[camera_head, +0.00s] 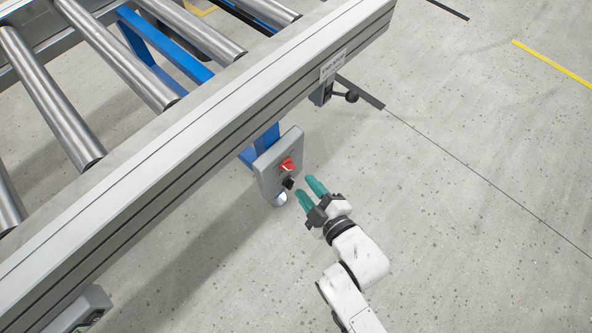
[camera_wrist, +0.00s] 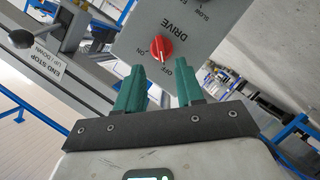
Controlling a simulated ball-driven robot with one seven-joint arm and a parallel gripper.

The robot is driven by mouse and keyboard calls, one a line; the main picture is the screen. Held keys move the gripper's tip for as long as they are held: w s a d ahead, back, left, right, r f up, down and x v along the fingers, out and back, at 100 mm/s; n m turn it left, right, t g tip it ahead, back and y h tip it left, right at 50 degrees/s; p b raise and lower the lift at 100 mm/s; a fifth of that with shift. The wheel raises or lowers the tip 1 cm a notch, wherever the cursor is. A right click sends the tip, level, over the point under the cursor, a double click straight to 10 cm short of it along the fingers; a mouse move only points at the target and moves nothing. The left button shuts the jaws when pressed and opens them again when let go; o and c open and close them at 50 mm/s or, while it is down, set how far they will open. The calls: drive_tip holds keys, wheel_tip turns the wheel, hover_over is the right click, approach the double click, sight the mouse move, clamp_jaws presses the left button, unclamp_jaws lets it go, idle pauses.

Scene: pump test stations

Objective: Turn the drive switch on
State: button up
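The drive switch is a red rotary knob (camera_head: 287,165) on a grey control box (camera_head: 265,172) mounted at the side of the roller conveyor. In the wrist view the red knob (camera_wrist: 162,47) sits on a panel lettered DRIVE, with ON and OFF marks, seen upside down. I cannot tell surely which mark its pointer faces. My gripper (camera_head: 308,187) has two teal fingers, open and empty, just right of the box and apart from it. In the wrist view the fingertips (camera_wrist: 159,72) point toward the panel, with the knob beyond the gap between them.
A black knob (camera_head: 289,184) and a pale round part (camera_head: 281,199) sit lower on the box. The roller conveyor's grey rail (camera_head: 180,145) runs diagonally beside it. An end stop lever with a black ball (camera_head: 351,97) projects from the rail. The floor at right is clear.

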sight(289, 166)
drive_tip(key=b+x, duration=0.2)
drive_tip(key=x, duration=0.5)
drive_tip(key=shift+c, duration=0.2)
clamp_jaws()
